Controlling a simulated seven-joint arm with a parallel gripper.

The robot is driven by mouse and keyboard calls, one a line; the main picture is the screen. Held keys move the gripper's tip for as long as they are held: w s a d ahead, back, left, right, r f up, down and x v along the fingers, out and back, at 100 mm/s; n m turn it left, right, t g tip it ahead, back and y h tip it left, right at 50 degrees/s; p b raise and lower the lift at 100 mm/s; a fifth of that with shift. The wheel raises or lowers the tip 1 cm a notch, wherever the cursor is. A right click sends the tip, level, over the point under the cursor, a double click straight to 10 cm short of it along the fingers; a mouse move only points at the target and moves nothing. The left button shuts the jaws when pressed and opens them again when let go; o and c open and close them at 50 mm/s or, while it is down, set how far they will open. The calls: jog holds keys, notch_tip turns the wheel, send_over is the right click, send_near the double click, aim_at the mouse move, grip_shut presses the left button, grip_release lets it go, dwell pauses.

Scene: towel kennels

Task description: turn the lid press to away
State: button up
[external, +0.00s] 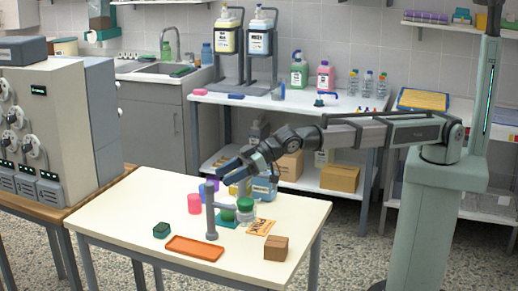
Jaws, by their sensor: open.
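The lid press appears to be the grey upright post (210,221) on the white table (130,215), with a short bar reaching right from its upper part. A dark green piece (227,216) lies under or beside that bar. A green-lidded jar (246,210) stands just to the right. Which way the press faces is hard to tell at this size.
A pink cup (194,204), a purple cup (213,184) and a blue container (264,188) stand behind the press. An orange tray (195,248), a green block (161,230), a brown box (276,248) and a printed card (261,227) lie nearer. The table's left part is clear.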

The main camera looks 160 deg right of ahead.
jog(key=v, duration=0.7)
jog(key=shift+s+a, duration=0.1)
